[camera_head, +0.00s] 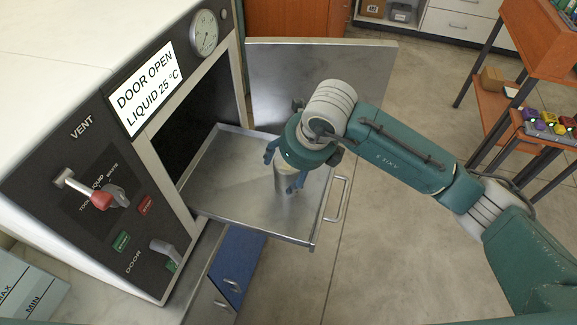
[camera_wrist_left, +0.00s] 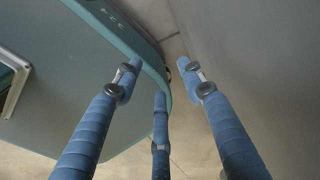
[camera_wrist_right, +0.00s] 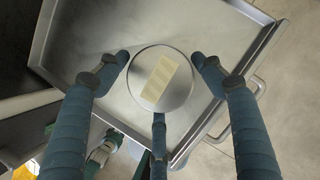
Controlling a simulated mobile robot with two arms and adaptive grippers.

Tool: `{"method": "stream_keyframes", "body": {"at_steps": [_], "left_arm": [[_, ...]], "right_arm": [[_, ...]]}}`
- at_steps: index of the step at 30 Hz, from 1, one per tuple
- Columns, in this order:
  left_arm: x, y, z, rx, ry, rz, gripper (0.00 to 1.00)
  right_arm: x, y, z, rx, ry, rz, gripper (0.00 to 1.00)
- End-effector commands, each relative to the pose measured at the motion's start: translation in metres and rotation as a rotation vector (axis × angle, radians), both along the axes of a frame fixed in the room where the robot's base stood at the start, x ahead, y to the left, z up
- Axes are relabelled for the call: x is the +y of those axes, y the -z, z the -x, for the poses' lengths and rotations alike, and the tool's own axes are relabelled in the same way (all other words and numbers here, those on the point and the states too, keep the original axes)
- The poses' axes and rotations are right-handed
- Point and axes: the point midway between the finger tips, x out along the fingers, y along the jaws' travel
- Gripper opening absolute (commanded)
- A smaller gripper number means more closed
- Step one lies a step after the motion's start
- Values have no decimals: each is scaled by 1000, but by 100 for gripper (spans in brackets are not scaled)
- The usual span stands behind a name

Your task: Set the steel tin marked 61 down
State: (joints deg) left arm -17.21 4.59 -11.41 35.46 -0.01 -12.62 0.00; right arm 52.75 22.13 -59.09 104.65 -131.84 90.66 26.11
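In the right wrist view the tin's round lid (camera_wrist_right: 183,98) sits centred between the fingertips and bears a cream label; no number can be read. I cannot tell whether the tin's base touches the tray. My left gripper (camera_wrist_left: 160,75) shows only in the left wrist view, with its fingertips apart and nothing between them.
The incubator panel (camera_head: 85,170) reads DOOR OPEN, LIQUID 25 °C. Its open door (camera_head: 350,62) stands behind the tray. The tray is bare around the tin, and its handle (camera_head: 338,200) faces right. An orange-brown rack (camera_head: 540,40) with coloured items stands at the right.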

Motion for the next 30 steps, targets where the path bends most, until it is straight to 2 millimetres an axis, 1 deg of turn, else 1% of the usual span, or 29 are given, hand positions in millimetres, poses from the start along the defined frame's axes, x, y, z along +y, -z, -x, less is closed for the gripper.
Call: {"method": "stream_keyframes", "body": {"at_steps": [9,11,13,17,24,27,30], "left_arm": [[0,-1,0,1,0,0,40],[0,-4,0,1,0,0,40],[0,-1,0,0,0,0,40],[0,3,0,0,0,0,40],[0,9,0,0,1,0,40],[0,11,0,-1,1,0,40],[0,12,-1,-1,1,0,40]], "right_arm": [[0,-1,0,0,1,0,78],[0,-4,0,0,1,0,78],[-1,-8,1,-3,0,-1,78],[-7,-29,7,-6,0,-2,78],[-19,-77,22,-6,0,-2,78],[-23,-93,28,-5,0,0,78],[-26,-105,32,-3,1,-1,78]]}}
